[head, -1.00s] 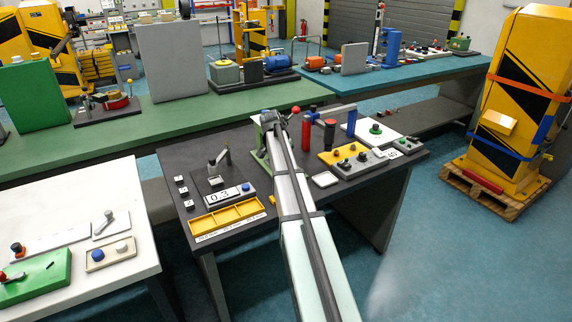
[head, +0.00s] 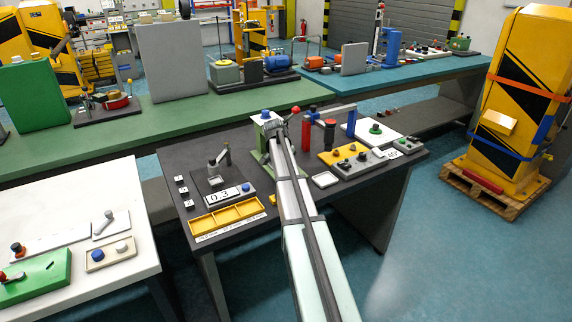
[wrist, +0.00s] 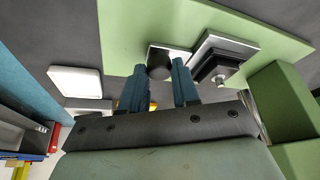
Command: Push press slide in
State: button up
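The press (head: 259,157) stands on the dark table in the head view, with a pale green frame and a blue-topped part (head: 265,114). My arm hides much of it. In the wrist view its green plate (wrist: 125,35) carries a dark round knob (wrist: 160,57) on a light plate, and a stepped silver and black block (wrist: 217,66) with a bolt. I cannot tell which part is the slide. My gripper (wrist: 158,68) has two teal fingers apart, with the knob just beyond and between their tips. Contact cannot be told. In the head view my gripper (head: 271,130) is at the press.
A red cylinder (head: 306,134) and a blue-armed fixture (head: 337,110) stand close to the right of my gripper. A white tray (head: 325,180) also shows in the wrist view (wrist: 76,81). A yellow tray (head: 228,217) and a number display (head: 230,195) lie to the left.

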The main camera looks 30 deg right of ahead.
grip_shut()
jog(key=shift+w, duration=0.1)
jog(key=shift+w, duration=2.1)
jog(key=o, duration=0.5)
grip_release()
jog(key=shift+s+r, duration=0.1)
jog(key=shift+r, duration=0.05)
jog(key=v, duration=1.3)
jog(key=shift+a+r, duration=0.2)
jog(key=shift+r, duration=0.05)
